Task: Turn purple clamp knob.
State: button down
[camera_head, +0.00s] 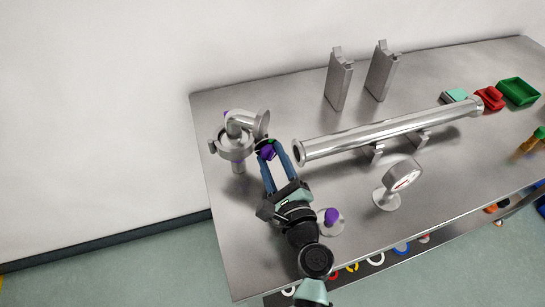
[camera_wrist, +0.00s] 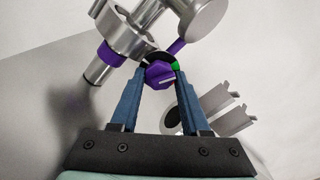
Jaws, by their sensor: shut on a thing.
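The purple clamp knob (camera_wrist: 159,73) sits between the tips of my gripper (camera_wrist: 153,86) in the wrist view. It has a faceted shape with a white line on its face. My gripper's blue fingers are shut on it. In the head view my gripper (camera_head: 269,160) reaches to the purple knob (camera_head: 266,152) beside the metal elbow fitting (camera_head: 243,120) at the table's left. A small green mark (camera_wrist: 175,67) shows by the right fingertip. The fingers hide the knob's sides.
A long metal pipe (camera_head: 390,132) lies on supports to the right. A gauge (camera_head: 401,177) and a disc with a purple knob (camera_head: 331,217) stand near the front edge. Two metal uprights (camera_head: 339,80) stand behind. Red and green bins (camera_head: 518,92) are at the far right.

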jog(key=shift+f, duration=0.25)
jog(key=c, duration=0.8)
grip_release()
jog(key=shift+o, duration=0.5)
jog(key=shift+r, duration=0.1)
jog(key=b+v, duration=0.2)
jog(key=v, duration=1.1)
jog(key=shift+w+r, duration=0.1)
